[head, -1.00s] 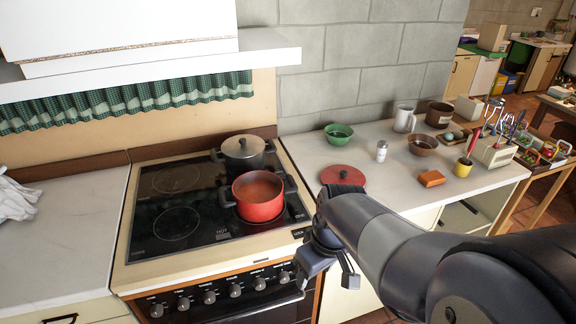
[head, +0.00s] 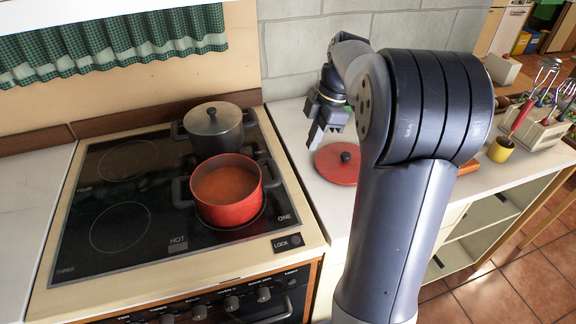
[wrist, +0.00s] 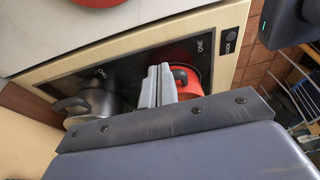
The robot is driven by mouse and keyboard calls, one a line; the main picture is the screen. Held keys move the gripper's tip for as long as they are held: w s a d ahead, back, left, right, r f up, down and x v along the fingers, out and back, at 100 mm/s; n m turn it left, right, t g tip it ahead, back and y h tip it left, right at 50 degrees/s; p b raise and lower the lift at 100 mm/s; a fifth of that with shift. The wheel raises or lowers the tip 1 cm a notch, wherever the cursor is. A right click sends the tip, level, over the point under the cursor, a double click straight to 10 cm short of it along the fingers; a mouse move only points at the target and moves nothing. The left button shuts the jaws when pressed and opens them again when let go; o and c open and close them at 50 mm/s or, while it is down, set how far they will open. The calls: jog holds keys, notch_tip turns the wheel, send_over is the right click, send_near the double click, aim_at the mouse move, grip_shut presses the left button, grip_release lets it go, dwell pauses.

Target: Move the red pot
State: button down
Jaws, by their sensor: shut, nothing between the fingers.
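The red pot (head: 230,211) stands upright on the front right burner of the black glass hob, uncovered, with orange-red contents and dark side handles. In the wrist view the pot (wrist: 192,84) is partly hidden behind my fingers. My gripper (head: 319,136) is shut and empty, raised to the right of the pot and apart from it, near the red lid. The shut fingers also show in the wrist view (wrist: 158,86).
A grey lidded pot (head: 214,130) stands on the back right burner, close behind the red pot. The red lid (head: 337,168) lies on the right counter. The left burners on the hob (head: 105,190) are clear. A yellow cup (head: 501,149) stands farther right.

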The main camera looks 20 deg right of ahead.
jog(key=x, duration=0.9)
jog(key=a, duration=0.1)
jog(key=a+p, duration=0.1)
jog(key=shift+a+r, duration=0.25)
jog(key=shift+a, duration=0.1)
jog(key=shift+a+f, duration=0.1)
jog(key=shift+a, duration=0.55)
jog(key=shift+a, duration=0.1)
jog(key=a+b, duration=0.1)
jog(key=a, duration=2.7)
jog(key=shift+a+b, duration=0.2)
jog(key=shift+b, duration=0.2)
jog(key=shift+d, duration=0.1)
